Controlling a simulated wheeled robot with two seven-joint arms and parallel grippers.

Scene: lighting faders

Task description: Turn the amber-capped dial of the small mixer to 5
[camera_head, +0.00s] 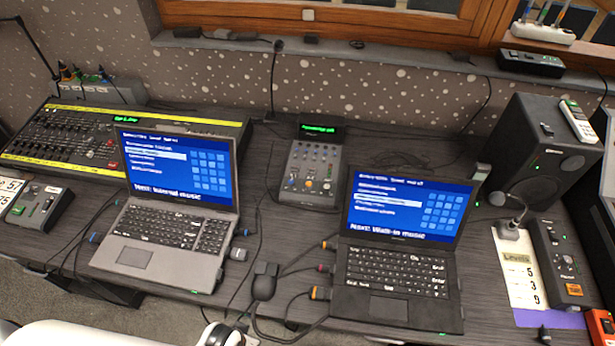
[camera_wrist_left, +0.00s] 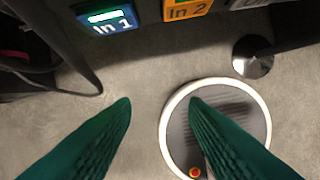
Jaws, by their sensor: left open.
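The small mixer (camera_head: 318,163) stands on the dark desk between two laptops, with a green-lit display at its back. Its panel carries several small knobs and faders. My right gripper is in neither view.
Laptops (camera_head: 172,212) (camera_head: 395,245) flank the mixer. A larger mixing desk (camera_head: 75,135) stands at left, a speaker (camera_head: 530,150) at right. A "Levels" card (camera_head: 522,275) lists 5, 3, 9. Cables and a black mouse-like object (camera_head: 264,281) lie in front.

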